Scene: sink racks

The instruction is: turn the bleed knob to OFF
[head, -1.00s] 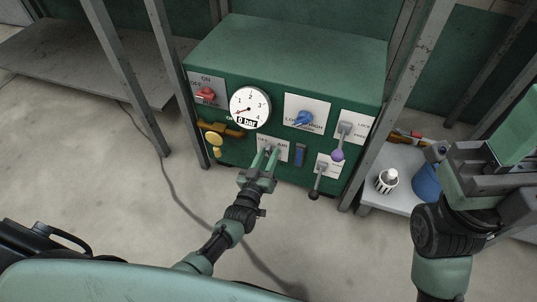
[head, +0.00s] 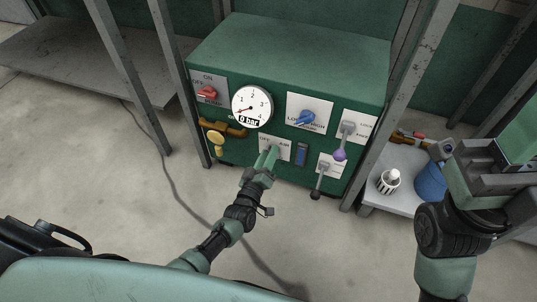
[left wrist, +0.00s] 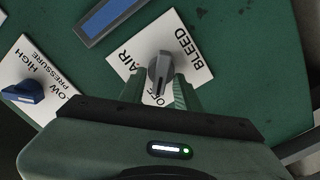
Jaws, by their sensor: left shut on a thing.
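The bleed knob (left wrist: 160,72) is a grey knob with a raised grip, on a white plate marked AIR, BLEED and OFF in the left wrist view. Its grip runs nearly up and down there, one end close to the OFF label. My left gripper (left wrist: 160,92) is shut on the knob, a finger on each side. The gripper body covers the lower part of that view. In the head view my left gripper (head: 268,157) reaches the white plate (head: 282,143) low on the green panel and hides most of the knob. My right gripper (head: 490,170) is at the right edge, partly cut off.
The green cabinet (head: 290,55) also carries a gauge reading 0 bar (head: 252,106), a red knob (head: 207,92), a blue pressure knob (head: 305,118), a yellow valve handle (head: 216,139) and two levers. Grey posts stand either side. A shelf with a blue container (head: 430,180) is at right.

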